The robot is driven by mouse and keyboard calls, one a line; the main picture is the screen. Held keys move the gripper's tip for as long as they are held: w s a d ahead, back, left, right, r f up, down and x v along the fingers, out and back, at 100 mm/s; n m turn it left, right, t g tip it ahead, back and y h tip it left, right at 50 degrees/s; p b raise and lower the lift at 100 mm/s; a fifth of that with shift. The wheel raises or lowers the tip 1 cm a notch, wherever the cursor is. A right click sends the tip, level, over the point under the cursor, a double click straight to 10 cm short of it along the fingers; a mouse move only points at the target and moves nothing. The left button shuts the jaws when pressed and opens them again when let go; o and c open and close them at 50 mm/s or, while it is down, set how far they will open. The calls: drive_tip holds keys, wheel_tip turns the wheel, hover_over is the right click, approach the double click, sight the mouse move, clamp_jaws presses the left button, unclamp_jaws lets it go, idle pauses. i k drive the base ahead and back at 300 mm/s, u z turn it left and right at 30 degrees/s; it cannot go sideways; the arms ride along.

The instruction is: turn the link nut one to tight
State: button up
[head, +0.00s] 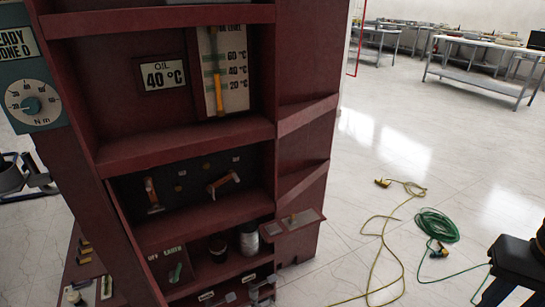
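A dark panel sits in the middle bay of the dark red cabinet (222,135). On it are two copper-coloured links, an upright one on the left (152,195) and a slanted one on the right (223,183). Small brass-coloured studs or nuts (179,188) show between them. The small labels are too small to read, so I cannot tell which nut is number one or how tight it is. A round N m dial (33,103) is on the left, under a sign partly cut off by the frame. I cannot make out my gripper.
An OIL 40 °C plate (163,75) and a temperature scale (223,70) are above. A lower shelf holds dark and grey cylinders (249,239). Yellow (378,230) and green cables (435,224) lie on the floor right. A black stool-like object (515,262) is cut off at the right edge.

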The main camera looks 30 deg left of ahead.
sight(211, 188)
drive_tip(key=u, duration=1.85)
